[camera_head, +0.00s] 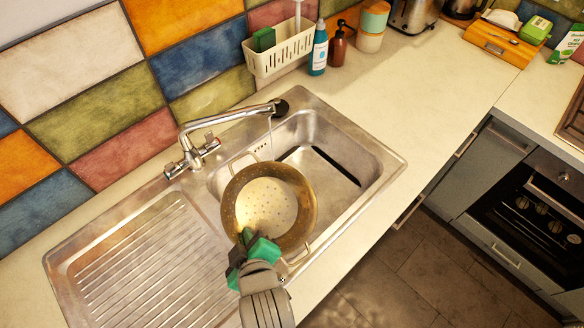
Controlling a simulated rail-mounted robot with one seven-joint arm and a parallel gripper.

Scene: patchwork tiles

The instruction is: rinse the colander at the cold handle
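The brass-coloured colander (229,203), with a pale dotted inside and wire loop handles, is over the left part of the steel sink basin (355,185). My gripper (251,240), with green fingertips, is shut on the colander's near rim. The chrome tap (232,118) reaches over the basin, with a dark spout end. A thin stream of water (271,138) falls from it towards the colander's back edge; where it lands is hard to tell. Two tap handles show, one to the right (209,142) and one to the left (172,170). No hot or cold marking is readable.
A ribbed drainboard (150,265) lies left of the basin. A white caddy (280,52), a blue bottle (318,50) and a brown pump bottle (338,45) stand behind the sink. The counter right of the sink (425,90) is clear. An oven (535,215) stands at right.

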